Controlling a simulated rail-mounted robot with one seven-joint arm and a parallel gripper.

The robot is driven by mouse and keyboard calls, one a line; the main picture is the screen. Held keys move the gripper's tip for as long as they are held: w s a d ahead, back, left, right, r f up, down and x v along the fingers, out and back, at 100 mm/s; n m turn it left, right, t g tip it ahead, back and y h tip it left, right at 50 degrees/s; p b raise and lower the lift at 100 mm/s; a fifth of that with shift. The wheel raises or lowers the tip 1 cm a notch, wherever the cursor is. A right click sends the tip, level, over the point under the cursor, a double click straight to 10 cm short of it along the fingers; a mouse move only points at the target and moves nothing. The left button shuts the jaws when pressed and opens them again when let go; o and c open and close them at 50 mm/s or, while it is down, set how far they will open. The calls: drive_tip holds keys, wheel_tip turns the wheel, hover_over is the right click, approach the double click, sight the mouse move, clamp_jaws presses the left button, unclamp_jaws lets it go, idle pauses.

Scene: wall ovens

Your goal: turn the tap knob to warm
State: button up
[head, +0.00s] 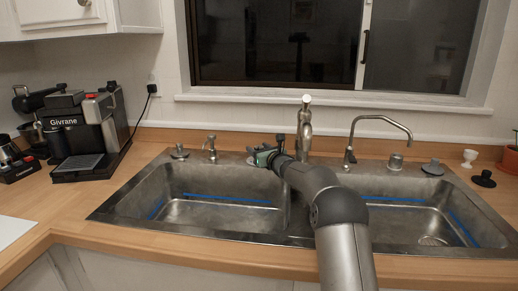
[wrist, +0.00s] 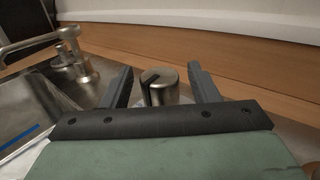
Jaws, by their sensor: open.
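In the wrist view a short round metal knob (wrist: 159,88) with a dark slot across its top stands upright on the sink's rear rim. My gripper (wrist: 160,72) is open, with one finger on each side of the knob. I see no clear contact between fingers and knob. In the head view my gripper (head: 254,156) is at the back of the left basin, left of the tall central tap (head: 304,125). The knob is hidden or too small to make out there. I cannot read any warm or cold mark.
A small spout (head: 210,148) stands left of my gripper, also at left in the wrist view (wrist: 72,55). A curved faucet (head: 378,120) and another knob (head: 396,161) stand right. The wooden backsplash and wall are close behind. A coffee machine (head: 85,130) stands far left.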

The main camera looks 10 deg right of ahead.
drive_tip(key=shift+c, duration=0.3)
drive_tip(key=c, duration=0.9)
drive_tip(key=y+p, duration=0.1)
drive_tip(key=p, duration=0.2)
drive_tip(key=shift+r+n, duration=0.4)
drive_tip(key=shift+f+n+g+y+p, duration=0.3)
drive_tip(key=shift+n+g+y+p, duration=0.15)
drive_tip(key=shift+y+p, duration=0.35)
drive_tip(key=shift+f, duration=0.1)
drive_tip(key=o, duration=1)
drive_tip(key=shift+c, duration=0.2)
